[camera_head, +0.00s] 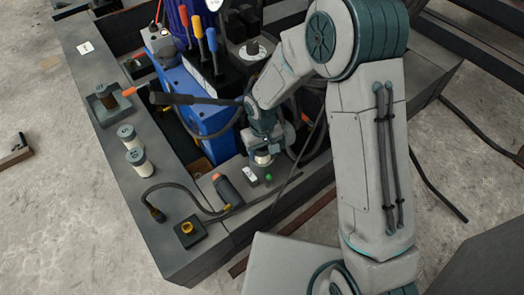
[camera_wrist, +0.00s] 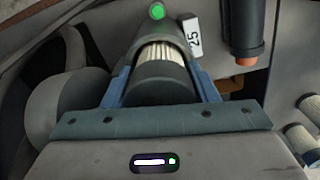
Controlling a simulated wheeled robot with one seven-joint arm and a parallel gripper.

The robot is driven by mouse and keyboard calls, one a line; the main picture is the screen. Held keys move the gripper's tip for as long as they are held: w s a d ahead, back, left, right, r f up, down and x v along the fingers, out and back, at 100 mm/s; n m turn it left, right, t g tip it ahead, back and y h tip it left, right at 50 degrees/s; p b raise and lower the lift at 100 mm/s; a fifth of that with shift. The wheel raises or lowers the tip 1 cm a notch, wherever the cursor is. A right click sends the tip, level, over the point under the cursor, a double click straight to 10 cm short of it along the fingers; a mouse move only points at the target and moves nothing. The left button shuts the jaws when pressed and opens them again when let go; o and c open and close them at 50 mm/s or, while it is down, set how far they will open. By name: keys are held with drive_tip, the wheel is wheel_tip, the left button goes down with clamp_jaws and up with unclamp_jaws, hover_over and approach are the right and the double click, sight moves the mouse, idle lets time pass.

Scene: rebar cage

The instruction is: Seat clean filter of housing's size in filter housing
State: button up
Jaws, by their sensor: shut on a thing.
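My gripper (camera_wrist: 162,88) is shut on a filter (camera_wrist: 158,52) with white pleats and a dark end cap. One blue finger presses each side of the cap. The grey rim of the filter housing (camera_wrist: 186,40) curves around the far end of the pleats; part of the pleats still shows, and how deep the filter sits is hidden. A tag (camera_wrist: 194,37) reading 25 is beside the housing. In the head view, my gripper (camera_head: 262,146) points down over the housing. Two more white filters (camera_head: 127,137) (camera_head: 139,162) stand on the bench's left side.
A brown, dirty-looking filter (camera_head: 106,97) stands in a tray at the far left. A dark cylinder with an orange end (camera_head: 227,189) lies left of the housing. A green button (camera_head: 268,177) is close by. A hose and yellow-topped box (camera_head: 187,229) are in front. Levers and a blue unit (camera_head: 200,105) crowd behind.

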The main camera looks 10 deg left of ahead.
drive_tip(key=o, duration=1.1)
drive_tip(key=shift+r, duration=0.1)
drive_tip(key=shift+r, duration=0.1)
wheel_tip(320, 180, up, 12)
drive_tip(key=p, duration=0.4)
drive_tip(key=d+r+m, duration=0.2)
drive_tip(key=d+r, duration=0.4)
drive_tip(key=d, duration=0.4)
drive_tip(key=s+d+r+m, duration=0.1)
drive_tip(key=s+d+r, duration=0.1)
drive_tip(key=s+d, duration=0.2)
drive_tip(key=s+d+r+m, duration=0.2)
drive_tip(key=s+d+r, duration=0.1)
drive_tip(key=d, duration=0.3)
drive_tip(key=s+d+r+m+t, duration=0.1)
drive_tip(key=s+d+r+m, duration=0.1)
drive_tip(key=s+d, duration=0.3)
drive_tip(key=shift+s+d+r, duration=0.35)
drive_tip(key=shift+s+d, duration=0.05)
drive_tip(key=shift+s, duration=0.15)
